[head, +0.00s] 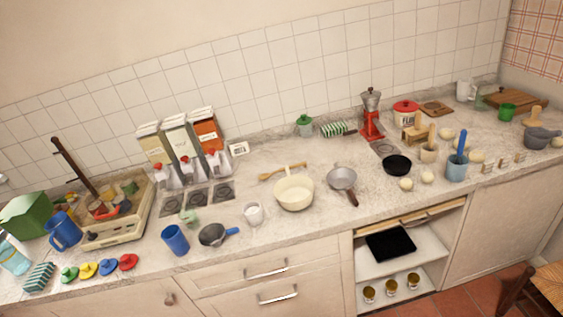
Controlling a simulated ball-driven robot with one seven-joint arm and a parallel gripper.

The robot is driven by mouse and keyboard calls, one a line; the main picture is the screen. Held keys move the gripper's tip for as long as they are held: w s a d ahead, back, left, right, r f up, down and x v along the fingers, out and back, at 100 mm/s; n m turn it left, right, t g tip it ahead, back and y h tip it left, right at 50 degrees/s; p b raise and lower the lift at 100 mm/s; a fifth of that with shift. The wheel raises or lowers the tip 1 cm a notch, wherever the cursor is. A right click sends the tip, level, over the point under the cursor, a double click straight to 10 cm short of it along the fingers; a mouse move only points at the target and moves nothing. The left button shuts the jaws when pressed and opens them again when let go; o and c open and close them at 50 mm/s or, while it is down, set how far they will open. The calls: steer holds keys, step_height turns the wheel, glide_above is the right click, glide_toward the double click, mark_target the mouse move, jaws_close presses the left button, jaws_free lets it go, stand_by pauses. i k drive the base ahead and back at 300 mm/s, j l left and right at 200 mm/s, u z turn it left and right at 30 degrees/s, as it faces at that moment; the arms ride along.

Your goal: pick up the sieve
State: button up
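I cannot tell for sure which thing is the sieve. A round dark grey bowl with a blue handle (213,234) lies near the counter's front edge, its handle pointing right. A grey round pan-like thing with a dark brown handle (342,179) lies right of the middle, its handle toward the front edge. Either could be the sieve; any mesh is too small to make out. My gripper is not in view, and nothing in view is held.
The pale counter (300,228) is crowded. A cream pot (294,193), a white cup (253,213) and a blue cup (175,239) stand near both candidates. Dispensers (190,165) stand behind, against the tiled wall. A black pan (397,165) lies to the right. A chair (540,290) stands lower right.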

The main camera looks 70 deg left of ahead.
mark_target(340, 178)
steer(key=u, duration=1.3)
